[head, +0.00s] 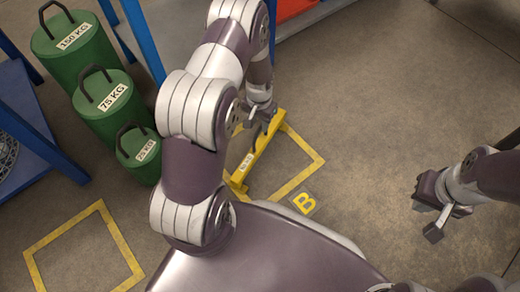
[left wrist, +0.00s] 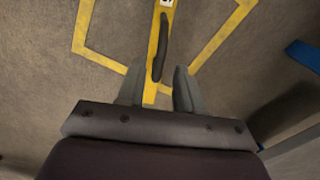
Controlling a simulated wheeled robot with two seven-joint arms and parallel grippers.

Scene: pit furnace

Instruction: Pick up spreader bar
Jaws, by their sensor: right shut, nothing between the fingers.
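The yellow spreader bar (head: 257,153) lies at an angle over the yellow floor square marked B, partly hidden behind my left arm. It has a pale label and, in the left wrist view (left wrist: 152,70), a dark handle (left wrist: 162,50) along it. My left gripper (head: 262,118) is over the bar's far end. In the left wrist view its two fingers (left wrist: 157,88) are apart, one on each side of the bar in the picture, with the handle just beyond the tips. I cannot tell the height gap. My right gripper (head: 428,212) is shut and empty, away to the right.
Green weights labelled 150 KG (head: 76,48), 75 KG (head: 115,105) and 25 KG (head: 139,158) stand at the left beside blue frames (head: 140,40). An empty yellow floor square (head: 83,212) is at the lower left. The floor (head: 400,100) to the right is clear.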

